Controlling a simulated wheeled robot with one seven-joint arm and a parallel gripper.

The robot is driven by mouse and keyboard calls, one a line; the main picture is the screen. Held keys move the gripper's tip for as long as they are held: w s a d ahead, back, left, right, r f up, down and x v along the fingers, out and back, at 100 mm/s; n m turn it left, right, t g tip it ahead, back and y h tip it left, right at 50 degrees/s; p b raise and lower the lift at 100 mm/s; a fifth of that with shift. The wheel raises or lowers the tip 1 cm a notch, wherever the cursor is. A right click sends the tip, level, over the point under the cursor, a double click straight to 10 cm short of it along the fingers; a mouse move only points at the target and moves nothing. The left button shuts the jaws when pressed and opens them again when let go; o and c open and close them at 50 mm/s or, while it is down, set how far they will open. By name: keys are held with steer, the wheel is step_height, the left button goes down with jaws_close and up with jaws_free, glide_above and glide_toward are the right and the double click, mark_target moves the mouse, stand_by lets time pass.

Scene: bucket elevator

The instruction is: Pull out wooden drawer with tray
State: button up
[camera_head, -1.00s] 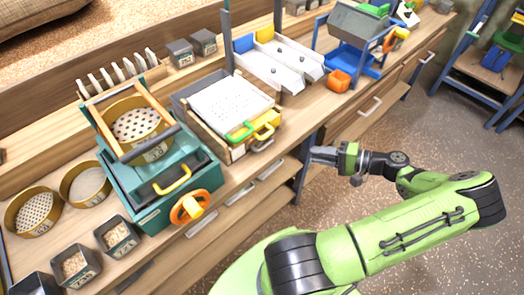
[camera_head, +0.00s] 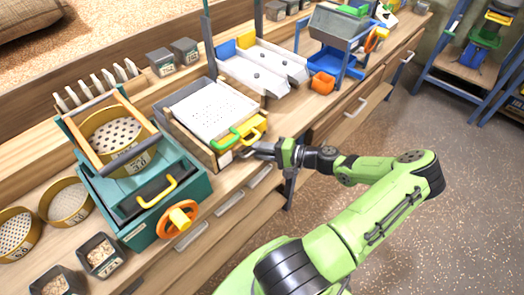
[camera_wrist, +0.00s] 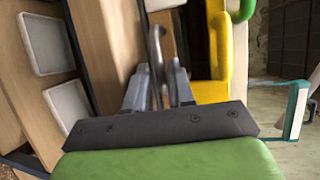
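The wooden drawer (camera_head: 222,160) stands on the bench in the middle of the head view, holding a white perforated tray (camera_head: 208,108). A green handle (camera_head: 225,139) and a yellow handle (camera_head: 253,130) are at its front. My gripper (camera_head: 258,151) is at the drawer's front right corner, below the yellow handle. In the wrist view, a grey metal handle (camera_wrist: 155,45) lies between the two fingers of my gripper (camera_wrist: 160,85). The fingers look apart around it; firm contact is not visible.
A teal box with an orange wheel (camera_head: 178,219) stands left of the drawer. White chutes (camera_head: 262,70) and a blue stand (camera_head: 335,60) are to the right. Bench drawers with pale recessed pulls (camera_head: 191,236) lie below the bench edge.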

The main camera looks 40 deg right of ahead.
jaws_close()
steer(key=shift+s, duration=0.1)
steer(key=s+p, duration=0.2)
steer(key=s, duration=1.2)
steer(key=shift+s+d, duration=0.2)
jaws_free()
